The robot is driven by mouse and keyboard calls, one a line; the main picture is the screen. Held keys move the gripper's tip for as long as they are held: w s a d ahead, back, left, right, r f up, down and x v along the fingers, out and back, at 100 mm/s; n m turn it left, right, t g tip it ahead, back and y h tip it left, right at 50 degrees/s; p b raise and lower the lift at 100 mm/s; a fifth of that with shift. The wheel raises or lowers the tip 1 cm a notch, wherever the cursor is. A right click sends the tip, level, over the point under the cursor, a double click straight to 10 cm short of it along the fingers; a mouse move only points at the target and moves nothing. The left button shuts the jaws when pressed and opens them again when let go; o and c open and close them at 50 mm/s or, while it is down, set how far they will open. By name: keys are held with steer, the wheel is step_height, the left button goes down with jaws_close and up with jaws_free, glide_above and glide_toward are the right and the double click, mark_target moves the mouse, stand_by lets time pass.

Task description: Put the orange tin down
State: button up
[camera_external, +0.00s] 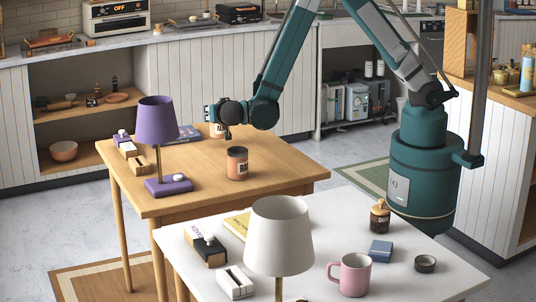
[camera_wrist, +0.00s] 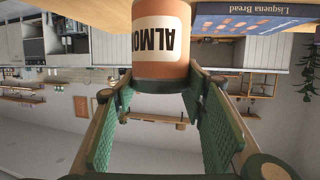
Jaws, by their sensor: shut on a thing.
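The orange tin (camera_wrist: 161,45) has a cream label reading "ALMO" and appears upside down in the wrist view, between the tips of my gripper (camera_wrist: 160,84). My gripper is shut on it, with the green fingers on either side. In the external view my gripper (camera_external: 222,116) is over the far edge of the wooden table (camera_external: 277,176), and the tin (camera_external: 216,131) shows partly behind it. The tin is close to the tabletop; I cannot tell whether it touches.
A second dark-orange tin (camera_external: 237,165) stands nearer on the wooden table. A purple lamp (camera_external: 157,122), small boxes (camera_external: 130,151) and a blue book (camera_wrist: 265,21) are to the left. A white table (camera_external: 340,245) with a lamp and mug is in front.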

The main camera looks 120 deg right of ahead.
steer(key=shift+f+b, duration=0.35)
steer(key=shift+f, duration=1.4)
steer(key=shift+f, duration=0.15)
steer(key=o, duration=1)
steer(key=shift+r, duration=0.2)
steer(key=p+v, duration=0.1)
steer(key=v, duration=0.6)
steer(key=shift+a, duration=0.2)
steer(key=shift+w, duration=0.1)
